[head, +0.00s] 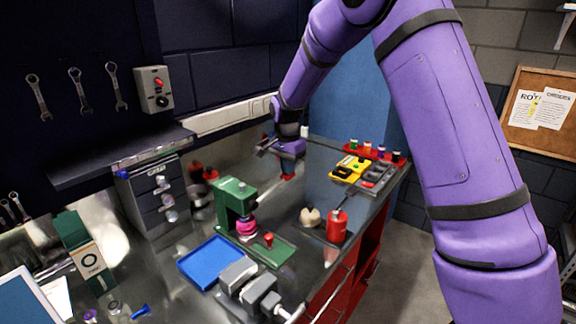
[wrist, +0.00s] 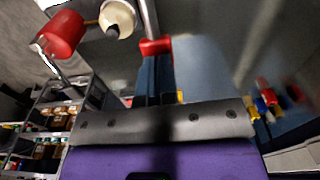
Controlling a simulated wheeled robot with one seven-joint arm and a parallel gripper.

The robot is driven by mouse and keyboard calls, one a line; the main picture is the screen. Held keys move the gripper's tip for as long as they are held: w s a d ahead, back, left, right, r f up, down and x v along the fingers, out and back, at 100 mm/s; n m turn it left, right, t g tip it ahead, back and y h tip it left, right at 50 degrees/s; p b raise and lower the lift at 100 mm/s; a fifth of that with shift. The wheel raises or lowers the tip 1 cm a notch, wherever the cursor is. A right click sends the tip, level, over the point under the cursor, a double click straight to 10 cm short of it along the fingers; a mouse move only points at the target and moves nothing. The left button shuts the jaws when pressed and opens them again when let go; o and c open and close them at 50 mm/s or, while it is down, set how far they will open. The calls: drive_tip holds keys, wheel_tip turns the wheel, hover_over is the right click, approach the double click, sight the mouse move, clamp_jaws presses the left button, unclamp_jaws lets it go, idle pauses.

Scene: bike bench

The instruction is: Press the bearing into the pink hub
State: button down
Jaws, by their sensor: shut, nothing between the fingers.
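The pink hub (head: 246,227) sits under the head of the green press (head: 236,200) on the bench. I cannot make out the bearing at the hub in the head view. My gripper (head: 268,146) is behind and to the right of the press, above the far part of the bench, apart from the hub. It is shut and empty. The press and the pink hub are not seen in the wrist view.
A blue tray (head: 212,262) and a grey vise (head: 250,284) lie in front of the press. A red can (head: 337,227) and a cream round thing (head: 310,217) stand to its right. A yellow meter (head: 349,169) lies at the far right. Drawers (head: 155,196) stand left.

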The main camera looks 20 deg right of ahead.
sight(290, 178)
drive_tip(key=f+y, duration=0.1)
drive_tip(key=f+g+y, duration=0.1)
drive_tip(key=f, duration=0.1)
drive_tip(key=d+f, duration=0.1)
drive_tip(key=shift+w+f+g+y, duration=0.2)
drive_tip(key=shift+w+g+y, duration=0.05)
drive_tip(key=shift+g+y, duration=0.15)
drive_tip(key=shift+s+a+f+y, duration=0.15)
drive_tip(key=shift+f+y, duration=0.15)
drive_tip(key=shift+f, duration=0.2)
drive_tip(key=v, duration=1.1)
drive_tip(key=shift+w+r, duration=0.2)
drive_tip(key=shift+w, duration=0.1)
drive_tip(key=shift+r, duration=0.15)
